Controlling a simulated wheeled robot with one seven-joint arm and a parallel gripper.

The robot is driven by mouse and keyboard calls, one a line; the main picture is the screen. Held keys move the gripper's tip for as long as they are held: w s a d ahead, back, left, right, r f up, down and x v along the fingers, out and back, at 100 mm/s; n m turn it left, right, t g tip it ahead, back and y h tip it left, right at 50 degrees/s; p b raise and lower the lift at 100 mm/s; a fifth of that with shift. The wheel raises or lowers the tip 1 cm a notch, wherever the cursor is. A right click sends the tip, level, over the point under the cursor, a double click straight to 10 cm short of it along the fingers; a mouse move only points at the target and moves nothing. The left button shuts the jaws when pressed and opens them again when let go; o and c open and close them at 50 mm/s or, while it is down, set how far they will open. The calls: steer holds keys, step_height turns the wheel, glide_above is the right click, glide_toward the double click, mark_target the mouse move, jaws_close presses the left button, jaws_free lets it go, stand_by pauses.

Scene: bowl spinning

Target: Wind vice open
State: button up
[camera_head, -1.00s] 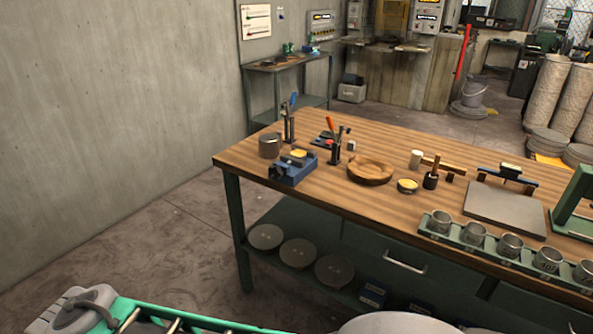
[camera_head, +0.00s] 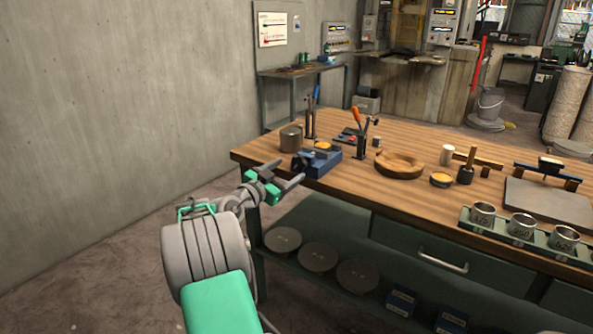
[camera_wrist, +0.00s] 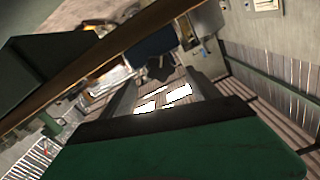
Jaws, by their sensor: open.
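The small blue vice (camera_head: 323,163) sits near the left end of the wooden workbench, by its front edge. A dark round part shows on its left-facing side. My gripper (camera_head: 290,175) is open and empty, in front of the bench's left corner and just to the left of the vice. Its fingers point toward the vice and appear apart from it. In the wrist view, a dark blue block that looks like the vice (camera_wrist: 153,43) lies ahead, beyond the open fingers of my gripper (camera_wrist: 160,78). How far the vice is opened cannot be told.
A metal cup (camera_head: 291,138) stands behind the vice. Upright tools (camera_head: 361,140), a wooden bowl (camera_head: 399,165) and a small dish (camera_head: 442,180) stand to its right. The bench's front edge (camera_head: 345,196) lies close to my arm. Round discs (camera_head: 317,256) lie on the lower shelf.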

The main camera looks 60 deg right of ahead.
mark_target(298, 163)
steer(key=d, duration=0.3)
steer(key=s+d, duration=0.1)
steer(key=d, duration=0.1)
steer(key=shift+d, duration=0.35)
steer(key=shift+w, duration=0.1)
steer(key=c, duration=1.4)
